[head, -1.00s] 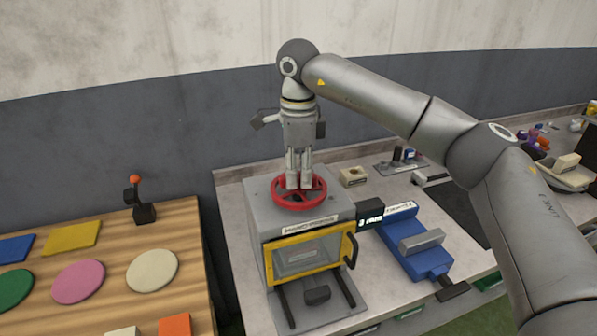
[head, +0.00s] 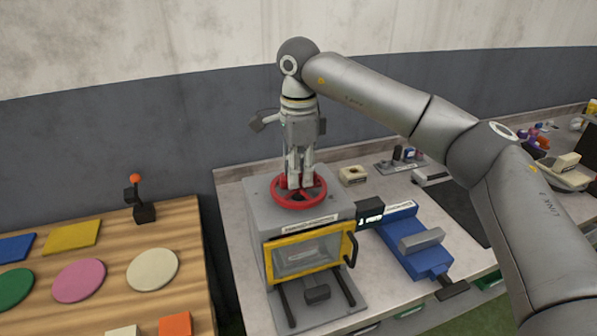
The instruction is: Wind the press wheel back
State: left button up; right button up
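The press wheel (head: 299,204) is a red handwheel lying flat on top of the grey press (head: 258,212). My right gripper (head: 300,186) points straight down over the wheel from above. Its fingertips reach down inside the wheel's ring, at the rear part near the hub. The fingers stand close together, and they hide part of the hub and spokes. Whether they pinch a spoke cannot be made out. The press has a yellow-framed window (head: 268,262) on its front. My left gripper is not in view.
A beige block (head: 352,175) lies behind. A wooden table (head: 190,235) with coloured flat shapes and an orange-knobbed lever (head: 143,208) is at left.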

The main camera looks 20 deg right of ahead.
jog(key=shift+o, duration=1.4)
notch_tip(320, 180, up, 12)
jog(key=shift+f, duration=0.1)
